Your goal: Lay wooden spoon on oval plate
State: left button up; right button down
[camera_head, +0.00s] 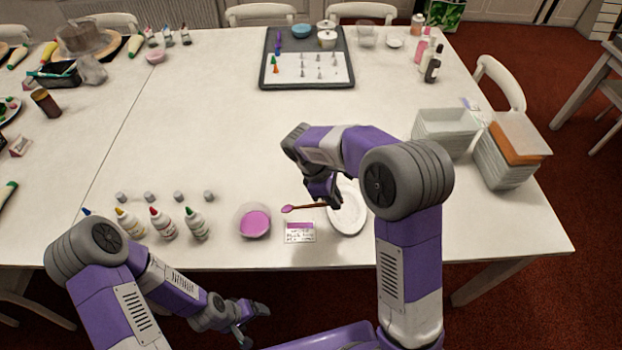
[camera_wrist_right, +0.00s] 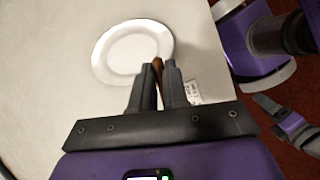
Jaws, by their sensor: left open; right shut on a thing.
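The wooden spoon (camera_head: 305,208) has a pink-coated bowl end pointing left, toward the bowl of pink icing (camera_head: 254,222). My right gripper (camera_head: 327,200) is shut on its handle, and the handle also shows between the fingertips in the right wrist view (camera_wrist_right: 158,66). The white oval plate (camera_head: 348,214) lies on the table just right of the spoon, partly hidden by my right arm. In the right wrist view the plate (camera_wrist_right: 130,50) is empty, and the handle overlaps its rim. I cannot tell whether they touch. My left gripper (camera_head: 247,326) is open and empty, below the table's front edge.
A printed card (camera_head: 299,231) lies in front of the spoon. Several squeeze bottles (camera_head: 163,224) stand left of the icing bowl. Stacked containers (camera_head: 504,150) stand at the right. A dark tray (camera_head: 307,84) with nozzles is at the back. The table's middle (camera_head: 220,130) is clear.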

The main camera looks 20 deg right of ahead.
jog(key=shift+s+d+f+m+t+y+b, duration=0.35)
jog(key=shift+s+d+f+m+y+b, duration=0.45)
jog(key=shift+s+f+m, duration=1.25)
jog(key=shift+s+d+f+m+t+y+b, duration=0.55)
jog(key=shift+f+m+b, duration=0.7)
jog(key=shift+m, duration=1.75)
jog(key=shift+s+d+f+m+t+y+b, duration=0.3)
jog(key=shift+s+f+m+y+b, duration=0.45)
jog(key=shift+s+f+m, duration=1.4)
jog(key=shift+w+r+m, duration=0.25)
jog(key=shift+w+m, duration=0.15)
jog(key=shift+w, duration=0.25)
jog(key=c, duration=1.1)
grip_release()
jog(key=shift+o, duration=0.2)
